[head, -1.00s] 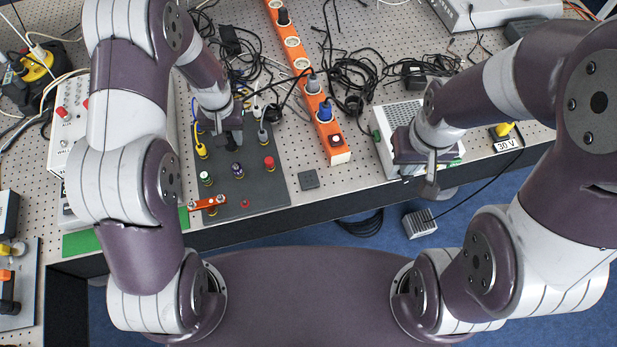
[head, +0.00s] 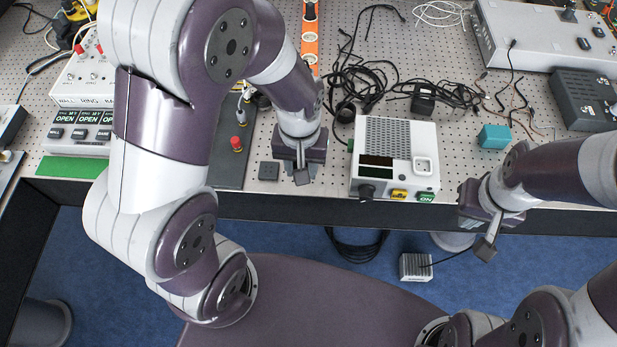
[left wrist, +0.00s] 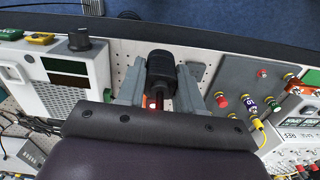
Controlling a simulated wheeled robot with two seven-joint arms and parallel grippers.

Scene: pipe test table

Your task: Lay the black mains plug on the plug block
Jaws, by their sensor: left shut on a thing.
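The black mains plug (left wrist: 160,72) is between the two fingers of my left gripper (left wrist: 160,92) in the left wrist view, and the gripper is shut on it. In the head view my left gripper (head: 302,177) is near the table's front edge, just right of a small dark square block (head: 268,171), which looks like the plug block. The plug is not clearly visible in the head view. My right gripper (head: 486,247) hangs empty-looking in front of the table edge at the right; its finger gap cannot be made out.
A white instrument box (head: 395,155) with knob and socket stands right of my left gripper. A grey board (head: 232,165) with coloured terminals lies left of the block. Black cables (head: 365,80) and a teal block (head: 494,137) lie farther back and right.

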